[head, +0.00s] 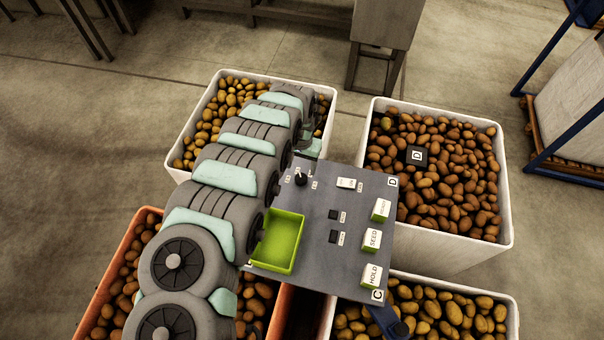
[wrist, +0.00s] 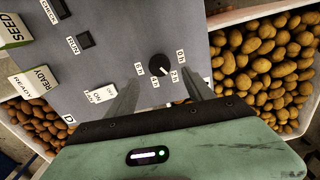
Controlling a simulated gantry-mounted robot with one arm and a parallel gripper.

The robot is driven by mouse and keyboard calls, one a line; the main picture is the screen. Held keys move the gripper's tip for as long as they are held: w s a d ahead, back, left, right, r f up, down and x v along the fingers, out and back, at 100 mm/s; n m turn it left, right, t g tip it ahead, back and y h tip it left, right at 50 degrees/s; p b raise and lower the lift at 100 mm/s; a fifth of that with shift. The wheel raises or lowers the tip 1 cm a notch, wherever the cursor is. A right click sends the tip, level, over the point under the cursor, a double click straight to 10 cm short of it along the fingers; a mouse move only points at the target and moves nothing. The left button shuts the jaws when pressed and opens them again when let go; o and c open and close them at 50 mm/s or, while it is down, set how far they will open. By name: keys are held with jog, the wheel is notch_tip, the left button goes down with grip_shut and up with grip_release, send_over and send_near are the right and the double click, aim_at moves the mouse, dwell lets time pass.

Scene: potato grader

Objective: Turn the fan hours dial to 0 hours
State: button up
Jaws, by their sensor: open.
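The fan hours dial (wrist: 160,65) is a round black knob with a small white pointer mark, on the grey control panel (wrist: 115,30). The pointer seems to face the lower right in the wrist view, toward a label there. My gripper (wrist: 162,80) is open, its two grey fingers reaching toward the panel on either side of the dial's near side, apart from it. In the head view the dial (head: 301,179) stands near the panel's upper left corner, just below my teal gripper body.
The panel also carries a white rocker switch (head: 346,183), small black buttons (head: 333,214) and white-green blocks marked SEED (head: 371,240) and HOLD (head: 372,275). A green tray (head: 287,225) sits at its left. Potato-filled crates (head: 460,250) surround it.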

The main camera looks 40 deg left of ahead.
aim_at(301, 177)
notch_tip(301, 177, down, 6)
jog(key=shift+w+d+r+b, duration=0.1)
jog(key=shift+w+b, duration=0.05)
jog(key=shift+b, duration=0.15)
jog(key=shift+f, duration=0.55)
jog(key=shift+c, duration=0.5)
grip_shut()
